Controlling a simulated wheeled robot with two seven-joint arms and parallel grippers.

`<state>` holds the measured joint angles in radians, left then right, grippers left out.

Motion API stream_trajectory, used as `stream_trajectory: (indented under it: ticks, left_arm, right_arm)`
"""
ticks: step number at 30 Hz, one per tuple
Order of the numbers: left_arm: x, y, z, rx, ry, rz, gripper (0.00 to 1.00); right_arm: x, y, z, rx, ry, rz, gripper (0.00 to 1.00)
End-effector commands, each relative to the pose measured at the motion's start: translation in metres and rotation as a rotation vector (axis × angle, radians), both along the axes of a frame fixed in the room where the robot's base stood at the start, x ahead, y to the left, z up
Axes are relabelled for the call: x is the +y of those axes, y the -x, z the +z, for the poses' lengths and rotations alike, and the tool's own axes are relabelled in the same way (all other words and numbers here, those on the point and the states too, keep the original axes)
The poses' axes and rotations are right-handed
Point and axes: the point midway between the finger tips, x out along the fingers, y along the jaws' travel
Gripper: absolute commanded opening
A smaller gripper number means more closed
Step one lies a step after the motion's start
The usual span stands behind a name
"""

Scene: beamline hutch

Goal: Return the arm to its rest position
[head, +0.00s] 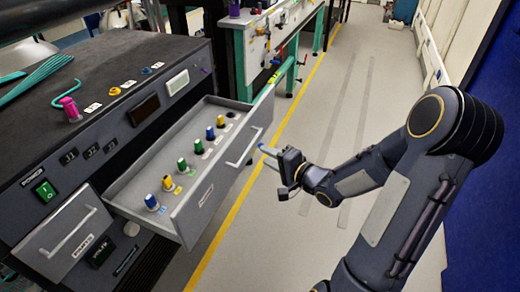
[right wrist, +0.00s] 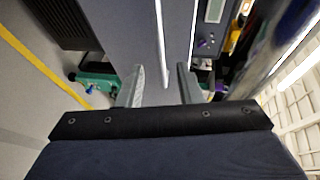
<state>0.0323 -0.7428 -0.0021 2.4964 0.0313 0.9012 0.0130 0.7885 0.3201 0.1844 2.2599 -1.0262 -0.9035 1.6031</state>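My right arm (head: 390,205) reaches in from the right in the head view. Its gripper (head: 270,170) hangs in front of the open grey drawer (head: 205,205), a little to the right of the drawer's handle (head: 245,148) and apart from it. In the right wrist view the two fingers (right wrist: 160,88) stand apart with nothing between their tips. A pale bar, seemingly the handle (right wrist: 160,40), shows beyond the gap. My left gripper is not in view.
The drawer, pulled out of the dark cabinet (head: 75,150), holds several blue, yellow and green capped items. A closed drawer (head: 65,235) is at left. A magenta item (head: 70,108) stands on top. Floor (head: 330,120) right of the yellow line is clear.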

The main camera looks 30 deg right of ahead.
Motion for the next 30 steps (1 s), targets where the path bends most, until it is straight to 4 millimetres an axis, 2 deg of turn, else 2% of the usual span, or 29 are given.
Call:
stream_trajectory:
  ticks: [6,22,26,30]
  left_arm:
    - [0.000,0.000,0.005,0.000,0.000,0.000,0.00]
    - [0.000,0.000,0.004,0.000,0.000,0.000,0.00]
    - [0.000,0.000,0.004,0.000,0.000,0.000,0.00]
    - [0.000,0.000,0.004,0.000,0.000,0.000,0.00]
  right_arm:
    - [-0.004,0.015,0.003,0.001,0.000,0.000,0.33]
    - [-0.004,0.014,0.004,0.003,0.015,-0.002,0.33]
    - [-0.007,0.015,0.012,0.044,0.167,-0.029,0.33]
    - [-0.013,0.031,0.030,0.172,0.484,-0.072,0.33]
